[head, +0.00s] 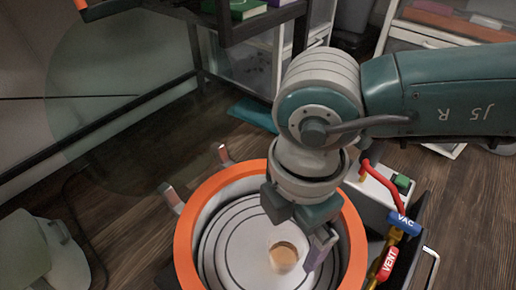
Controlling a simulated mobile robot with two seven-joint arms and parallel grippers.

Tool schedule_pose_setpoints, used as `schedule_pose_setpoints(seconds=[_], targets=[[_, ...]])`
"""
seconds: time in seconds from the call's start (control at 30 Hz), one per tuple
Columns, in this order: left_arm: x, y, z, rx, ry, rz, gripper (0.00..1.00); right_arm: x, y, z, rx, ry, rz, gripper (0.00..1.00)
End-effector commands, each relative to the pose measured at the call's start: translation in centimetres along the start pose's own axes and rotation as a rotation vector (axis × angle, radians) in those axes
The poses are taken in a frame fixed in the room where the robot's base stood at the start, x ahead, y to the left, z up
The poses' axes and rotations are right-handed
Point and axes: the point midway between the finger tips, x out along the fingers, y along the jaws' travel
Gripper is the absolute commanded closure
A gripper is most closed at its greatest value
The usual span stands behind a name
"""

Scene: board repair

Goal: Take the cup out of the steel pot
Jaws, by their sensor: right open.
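The steel pot (185,241) has a broad orange rim and stands at the bottom centre of the head view, its near side cut off by the frame edge. Inside it, a small round cup (284,257) with a tan inside shows near the middle of the ringed steel interior. My right gripper (298,238) reaches down over the pot's right part, with one finger beside the cup on its right. The gripper is open, and the cup is apart from the visible finger as far as I can tell. The other finger is mostly hidden. My left gripper is out of view.
Red and yellow valve fittings with a blue VAC tag (403,224) and red VENT tag (389,263) stand right of the pot. Two upright metal tabs rise at its left and back. A faint clear disc (120,90) shows at left. A shelf is behind.

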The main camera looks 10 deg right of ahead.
Motion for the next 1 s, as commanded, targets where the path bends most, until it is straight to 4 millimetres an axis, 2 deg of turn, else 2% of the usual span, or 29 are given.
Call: schedule_pose_setpoints(seconds=[0.03,0.17,0.37,0.7,0.97,1.0], targets=[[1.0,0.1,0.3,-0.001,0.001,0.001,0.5,1.2,0.0,-0.1,-0.001,0.001,0.0,0.0],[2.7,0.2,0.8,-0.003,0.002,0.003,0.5,3.4,0.0,-0.1,-0.002,0.003,0.0,0.0],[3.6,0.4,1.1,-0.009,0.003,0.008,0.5,4.6,0.1,-0.2,-0.003,0.006,0.001,0.0],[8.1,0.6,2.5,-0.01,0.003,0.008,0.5,9.0,0.3,-0.3,-0.005,0.007,0.0,0.0],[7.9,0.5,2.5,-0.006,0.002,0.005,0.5,8.9,0.3,-0.3,-0.005,0.009,0.0,0.0],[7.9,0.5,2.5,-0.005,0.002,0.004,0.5,8.9,0.3,-0.3,-0.005,0.009,0.0,0.03]])
